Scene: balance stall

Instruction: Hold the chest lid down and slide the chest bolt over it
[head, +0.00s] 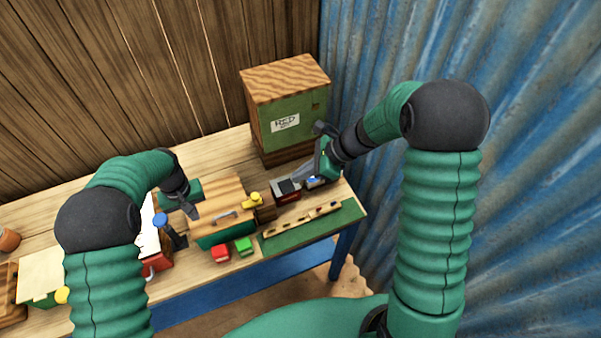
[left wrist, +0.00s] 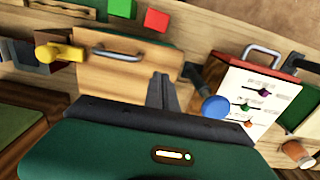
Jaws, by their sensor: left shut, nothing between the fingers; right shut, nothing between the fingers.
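The chest has a wooden lid (head: 220,199) with a grey handle and a green body (head: 226,236). The lid lies over the body; whether it is fully down is hard to tell. The chest bolt has a yellow knob (head: 255,199) and sits at the lid's right side, beside a brown block; in the left wrist view the knob (left wrist: 46,53) is at the lid's left. My left gripper (head: 194,213) is shut and empty at the lid's left edge; contact is unclear. My right gripper (head: 296,176) is shut and empty, right of the bolt, above a dark box (head: 287,189).
A blue-knobbed post (head: 160,220) stands close left of the chest, by a white panel (left wrist: 250,90) with sliders. Red (head: 221,253) and green (head: 243,246) blocks lie in front. A green strip board (head: 315,225) lies front right. A tall cabinet (head: 286,110) stands behind.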

